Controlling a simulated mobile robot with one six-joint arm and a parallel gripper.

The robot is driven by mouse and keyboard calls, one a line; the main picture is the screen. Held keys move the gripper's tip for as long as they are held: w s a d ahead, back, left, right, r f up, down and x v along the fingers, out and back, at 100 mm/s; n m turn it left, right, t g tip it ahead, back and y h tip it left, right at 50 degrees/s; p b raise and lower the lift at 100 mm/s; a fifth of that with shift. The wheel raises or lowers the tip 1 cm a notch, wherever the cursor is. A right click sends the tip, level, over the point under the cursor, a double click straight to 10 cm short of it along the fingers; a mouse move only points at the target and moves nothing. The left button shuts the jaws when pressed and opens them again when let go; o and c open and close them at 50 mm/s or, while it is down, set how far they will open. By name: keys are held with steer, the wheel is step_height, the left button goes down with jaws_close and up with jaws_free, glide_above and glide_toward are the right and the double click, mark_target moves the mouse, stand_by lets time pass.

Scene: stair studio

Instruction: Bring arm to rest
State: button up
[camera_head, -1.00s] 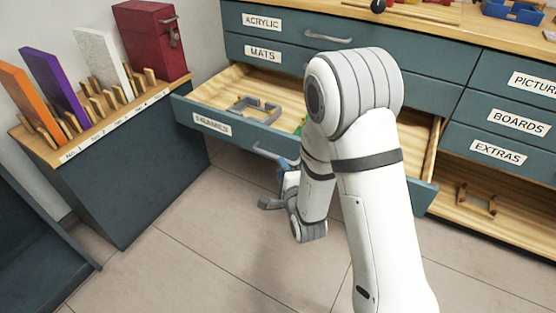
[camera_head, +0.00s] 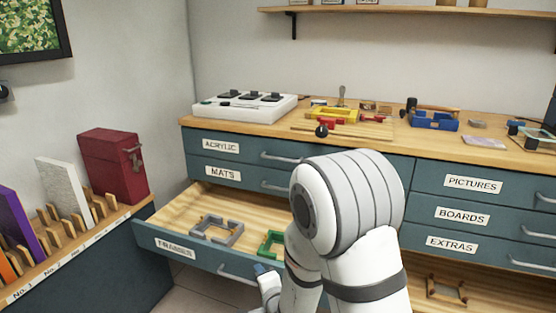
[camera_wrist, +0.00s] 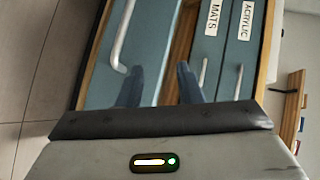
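My gripper (camera_wrist: 160,88) shows in the wrist view with its two dark blue fingers spread apart and nothing between them. Beyond the fingers are the open drawer's front and the drawers labelled MATS and ACRYLIC. In the head view my white arm is folded in front of the cabinet, and only a small part of the gripper (camera_head: 266,272) shows near the open drawer's handle. The arm hides most of it, and I cannot tell whether it touches the handle. The open drawer (camera_head: 178,212) holds a grey frame (camera_head: 217,230) and a green frame (camera_head: 270,243), partly hidden.
A slotted rack (camera_head: 72,262) with upright panels and a red box (camera_head: 114,165) stands at the left. The worktop (camera_head: 395,148) carries a white control box (camera_head: 245,106), a yellow tray (camera_head: 334,115) and a blue tray (camera_head: 434,122). A shelf (camera_head: 410,10) hangs above.

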steer(key=s+d+r+n+g+h+p, duration=0.1)
steer(key=s+d+r+n+g+p, duration=0.1)
steer(key=d+r+p, duration=0.45)
steer(key=s+d+r+n+g+h+p, duration=0.15)
steer(key=r+p, duration=0.25)
steer(key=r, duration=0.6)
steer(key=s+d+r+n+g+h+p, duration=0.1)
steer(key=s+d+r+n+g+p, duration=0.15)
steer(key=d+r+p, duration=0.4)
steer(key=s+d+r+n+g+h+p, duration=0.1)
steer(key=s+d+r+n+g+p, duration=0.1)
steer(key=s+r+p, duration=0.3)
steer(key=s+d+r+n+g+h+p, duration=0.1)
steer(key=s+d+r+n+g+p, duration=0.1)
steer(key=s+r, duration=0.9)
step_height(320, 180, up, 4)
steer(key=d+n+p, duration=0.1)
steer(key=n+p, duration=0.1)
steer(key=p, duration=0.1)
steer(key=shift+s+d+g+p, duration=0.2)
steer(key=shift+s+g+p, duration=0.1)
steer(key=shift+s, duration=0.1)
